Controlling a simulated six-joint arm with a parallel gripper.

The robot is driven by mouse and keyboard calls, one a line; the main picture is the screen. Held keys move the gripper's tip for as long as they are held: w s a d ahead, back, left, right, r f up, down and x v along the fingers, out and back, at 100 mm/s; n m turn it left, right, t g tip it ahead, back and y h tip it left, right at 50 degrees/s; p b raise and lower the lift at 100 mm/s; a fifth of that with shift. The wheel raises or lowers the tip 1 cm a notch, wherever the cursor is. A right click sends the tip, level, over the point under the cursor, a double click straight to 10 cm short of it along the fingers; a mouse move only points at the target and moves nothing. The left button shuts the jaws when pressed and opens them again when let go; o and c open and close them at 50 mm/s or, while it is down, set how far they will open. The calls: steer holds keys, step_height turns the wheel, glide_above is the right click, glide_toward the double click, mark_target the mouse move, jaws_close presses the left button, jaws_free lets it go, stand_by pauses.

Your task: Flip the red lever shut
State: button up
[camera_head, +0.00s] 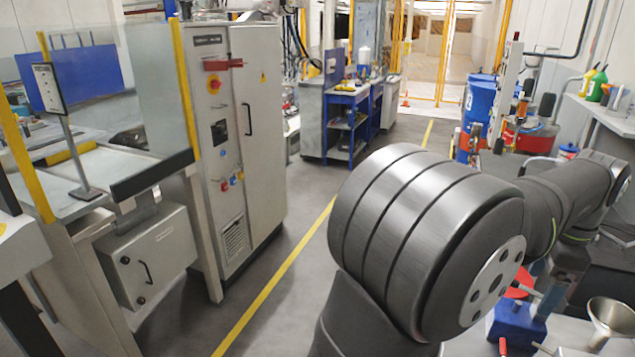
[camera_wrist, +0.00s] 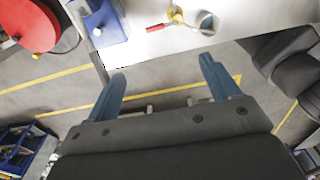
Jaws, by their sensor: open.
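In the wrist view a small red lever (camera_wrist: 157,27) extends left from a yellowish fitting (camera_wrist: 176,14) on a pale bench top. It lies beyond the fingertips, near the top of the picture. My gripper (camera_wrist: 162,68) is open, its two blue fingers well apart, with only grey floor and the bench edge showing between them. It touches nothing that I can see. In the head view a red piece (camera_head: 503,346) at the bottom edge looks like the same lever, mostly cut off.
The bench also holds a blue block (camera_wrist: 108,22) and a metal funnel (camera_head: 612,318). A red disc (camera_wrist: 28,24) is at the wrist view's upper left. A grey cabinet (camera_head: 255,130) with another red handle (camera_head: 222,64) stands left. Floor with a yellow line lies open between.

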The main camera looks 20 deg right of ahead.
steer(key=c, duration=1.1)
steer(key=shift+s+f+m, duration=0.15)
steer(key=shift+m, duration=0.25)
jaws_close()
steer(key=s+d+f+m+t+h, duration=0.1)
steer(key=s+f+m+t, duration=0.3)
steer(key=m, duration=1.2)
steer(key=shift+s+d+m, duration=0.35)
steer(key=shift+d+m, duration=0.05)
